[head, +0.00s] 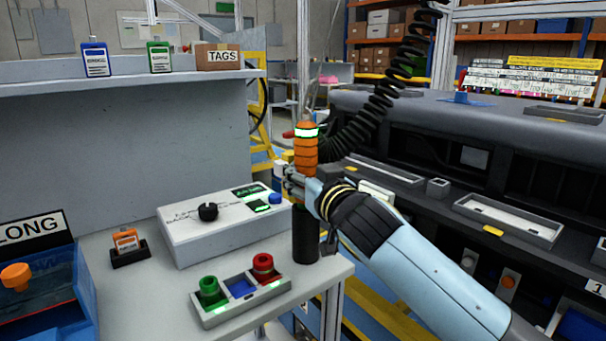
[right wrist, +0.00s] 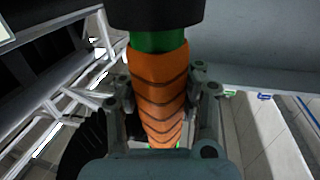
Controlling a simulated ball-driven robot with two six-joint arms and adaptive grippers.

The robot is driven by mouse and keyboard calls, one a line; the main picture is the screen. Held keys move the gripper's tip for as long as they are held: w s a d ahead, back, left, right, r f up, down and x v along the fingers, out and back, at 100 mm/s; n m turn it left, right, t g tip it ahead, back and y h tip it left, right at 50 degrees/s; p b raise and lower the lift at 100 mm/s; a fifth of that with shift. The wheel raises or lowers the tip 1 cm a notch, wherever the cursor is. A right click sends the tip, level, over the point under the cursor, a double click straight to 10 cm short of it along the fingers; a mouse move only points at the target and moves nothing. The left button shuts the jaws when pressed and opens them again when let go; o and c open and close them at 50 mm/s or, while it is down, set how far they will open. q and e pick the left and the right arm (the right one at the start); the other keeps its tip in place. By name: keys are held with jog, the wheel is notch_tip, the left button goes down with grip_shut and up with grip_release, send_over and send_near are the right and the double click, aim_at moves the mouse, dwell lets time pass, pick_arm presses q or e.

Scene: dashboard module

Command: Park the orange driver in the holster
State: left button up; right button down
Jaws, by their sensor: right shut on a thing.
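The orange driver (head: 305,157) stands upright, with a glowing band near its top. My right gripper (head: 298,184) is shut on its ribbed orange body, which also shows between the fingers in the right wrist view (right wrist: 160,90). The black holster (head: 305,236) is an upright tube at the bench's right edge, directly below the gripper. In the right wrist view, the driver's green section meets a black cylinder (right wrist: 155,12), which looks like the holster. The fingers hide the join in the head view, so I cannot tell how deep the driver sits. My left gripper is not in view.
A grey tray (head: 215,319) with green and red spools sits left of the holster, and a white control box (head: 190,238) stands behind it. The dark dashboard module (head: 470,180) fills the right side. A coiled black cable (head: 385,100) hangs behind the driver.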

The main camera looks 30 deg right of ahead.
jog(key=shift+f, duration=0.1)
jog(key=c, duration=0.8)
grip_release()
jog(key=shift+s+f, duration=0.1)
